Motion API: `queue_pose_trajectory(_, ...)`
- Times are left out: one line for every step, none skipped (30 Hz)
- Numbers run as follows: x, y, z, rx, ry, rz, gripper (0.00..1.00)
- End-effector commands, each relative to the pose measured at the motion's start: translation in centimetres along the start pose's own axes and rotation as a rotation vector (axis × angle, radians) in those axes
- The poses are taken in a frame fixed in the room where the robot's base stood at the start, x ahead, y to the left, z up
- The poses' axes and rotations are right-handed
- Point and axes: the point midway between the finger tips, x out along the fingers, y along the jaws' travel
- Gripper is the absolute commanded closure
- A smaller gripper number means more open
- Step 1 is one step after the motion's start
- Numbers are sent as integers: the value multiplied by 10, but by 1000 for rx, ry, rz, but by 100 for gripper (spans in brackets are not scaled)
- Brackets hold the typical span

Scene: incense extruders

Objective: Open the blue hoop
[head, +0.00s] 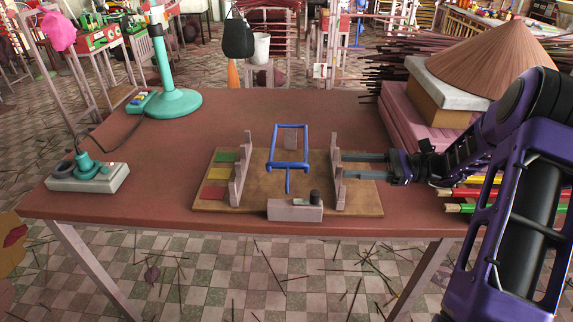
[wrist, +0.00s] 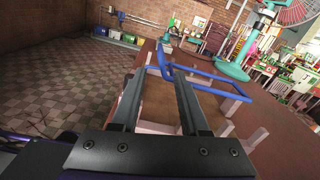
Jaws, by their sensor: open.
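The blue hoop (head: 290,126) is a rectangular frame of blue bar with a short stem at its front. It sits over a brown board on the table, between two notched pinkish uprights (head: 240,168) (head: 337,170). In the wrist view the hoop (wrist: 220,93) lies ahead and to the right, with one blue bar just beyond the fingertips. My gripper (head: 345,165) comes in from the right with its two fingers apart and empty, its tips by the right upright. It also shows in the wrist view (wrist: 154,80). Contact with the upright or hoop cannot be told.
A grey block with a black knob (head: 295,208) sits at the board's front edge. Coloured patches (head: 222,173) mark its left side. A power strip (head: 88,178) and teal stand (head: 172,100) are at left. A conical hat on boxes (head: 490,55) and incense sticks crowd the right.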

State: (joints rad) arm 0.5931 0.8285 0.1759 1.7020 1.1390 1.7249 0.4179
Motion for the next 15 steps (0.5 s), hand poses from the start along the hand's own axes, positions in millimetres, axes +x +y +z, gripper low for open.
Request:
queue_pose_trajectory(7, 0, 0, 0, -1, 3, 55)
queue_pose_trajectory(11, 0, 0, 0, -2, 3, 55)
queue_pose_trajectory(18, 1, 0, 1, -2, 4, 55)
queue_pose_trajectory(23, 1, 0, 0, -1, 4, 55)
queue_pose_trajectory(30, 1, 0, 0, 0, 5, 55)
queue_pose_trajectory(38, 1, 0, 0, -1, 5, 55)
queue_pose_trajectory(44, 1, 0, -1, 0, 5, 55)
queue_pose_trajectory(51, 1, 0, 0, 0, 5, 55)
queue_pose_trajectory(60, 1, 0, 1, -1, 5, 55)
queue_pose_trajectory(67, 1, 0, 0, 0, 4, 55)
queue_pose_trajectory(74, 1, 0, 0, 0, 5, 55)
queue_pose_trajectory(83, 1, 0, 1, -1, 5, 55)
queue_pose_trajectory(89, 1, 0, 1, 0, 4, 55)
queue_pose_trajectory(96, 1, 0, 0, 1, 5, 55)
queue_pose_trajectory(104, 1, 0, 0, 0, 4, 55)
